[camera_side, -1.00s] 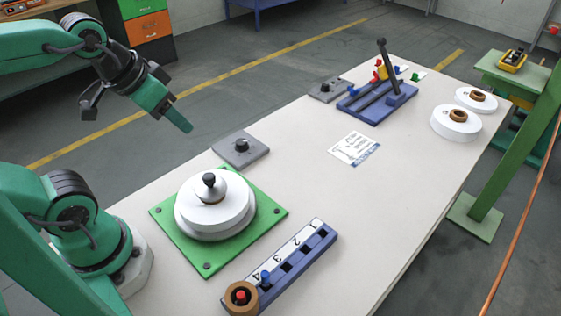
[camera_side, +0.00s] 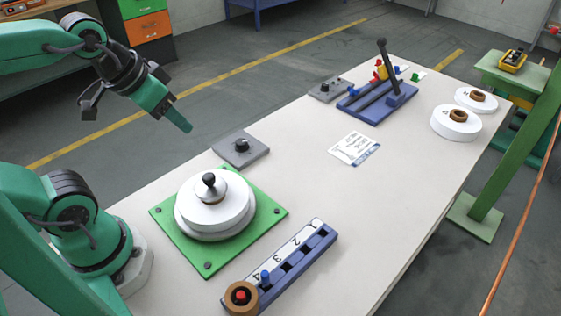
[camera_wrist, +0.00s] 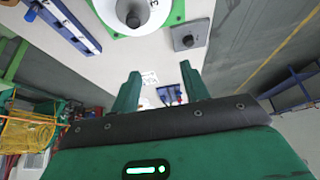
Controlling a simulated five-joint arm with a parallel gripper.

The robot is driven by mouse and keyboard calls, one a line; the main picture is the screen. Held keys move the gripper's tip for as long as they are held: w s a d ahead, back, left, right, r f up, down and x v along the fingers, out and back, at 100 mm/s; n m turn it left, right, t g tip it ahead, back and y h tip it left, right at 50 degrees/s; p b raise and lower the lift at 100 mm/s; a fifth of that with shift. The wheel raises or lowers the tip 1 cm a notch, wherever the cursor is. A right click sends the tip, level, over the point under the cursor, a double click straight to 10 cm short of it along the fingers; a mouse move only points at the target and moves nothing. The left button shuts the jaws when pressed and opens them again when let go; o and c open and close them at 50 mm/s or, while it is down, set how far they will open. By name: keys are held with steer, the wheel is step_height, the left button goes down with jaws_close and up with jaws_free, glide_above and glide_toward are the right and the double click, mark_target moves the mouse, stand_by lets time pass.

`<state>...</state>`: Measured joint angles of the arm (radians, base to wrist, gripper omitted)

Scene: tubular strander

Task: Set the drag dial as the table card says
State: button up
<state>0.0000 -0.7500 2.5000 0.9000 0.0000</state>
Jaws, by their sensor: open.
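A grey plate with a black round knob (camera_side: 241,145) lies on the table beside the green-based spool stand; it also shows in the wrist view (camera_wrist: 187,39). A second grey plate with dark knobs (camera_side: 327,89) lies farther back, by the blue lever stand. I cannot tell from labels which is the drag dial. The white table card (camera_side: 355,149) lies flat mid-table; its print is too small to read. It is small in the wrist view (camera_wrist: 150,78). My gripper (camera_wrist: 160,88) is open and empty, raised beyond the table's left edge in the side view, apart from everything.
A white spool with a black-topped post (camera_side: 213,198) sits on a green plate (camera_side: 262,212). A blue numbered rack (camera_side: 310,262) is at the front. A blue lever stand (camera_side: 376,105) and white spools (camera_side: 455,126) stand farther back. The table around the card is clear.

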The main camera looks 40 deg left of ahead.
steer(key=shift+o, duration=0.7)
steer(key=n+g, duration=0.6)
steer(key=n, duration=0.2)
glide_above(241, 141)
step_height(241, 141, down, 14)
steer(key=shift+s+d, duration=0.1)
steer(key=shift+d, duration=0.05)
steer(key=shift+f, duration=0.2)
steer(key=shift+f, duration=3.9)
steer(key=c, duration=1)
